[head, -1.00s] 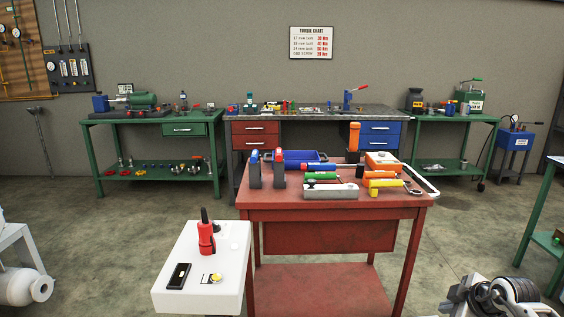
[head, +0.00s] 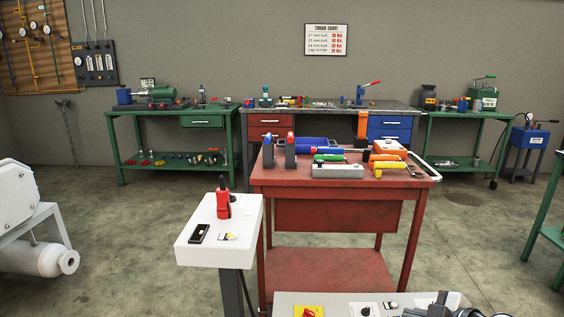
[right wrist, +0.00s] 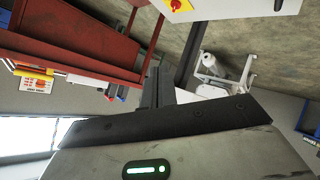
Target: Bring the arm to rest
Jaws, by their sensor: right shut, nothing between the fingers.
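My right gripper (right wrist: 160,88) shows in the right wrist view as dark fingers drawn together, with nothing between them. It is in free space and touches nothing that I can see. In the head view, a dark and grey shape at the bottom edge, right of centre, is cut off, and I cannot tell whether it is my right arm. My left arm and gripper are in no view.
A red cart (head: 345,183) with tools stands ahead, with a white stand (head: 218,251) at its left. A light panel (head: 345,296) with a red knob is at the bottom edge. White machinery (head: 30,225) is at left. Green benches line the wall.

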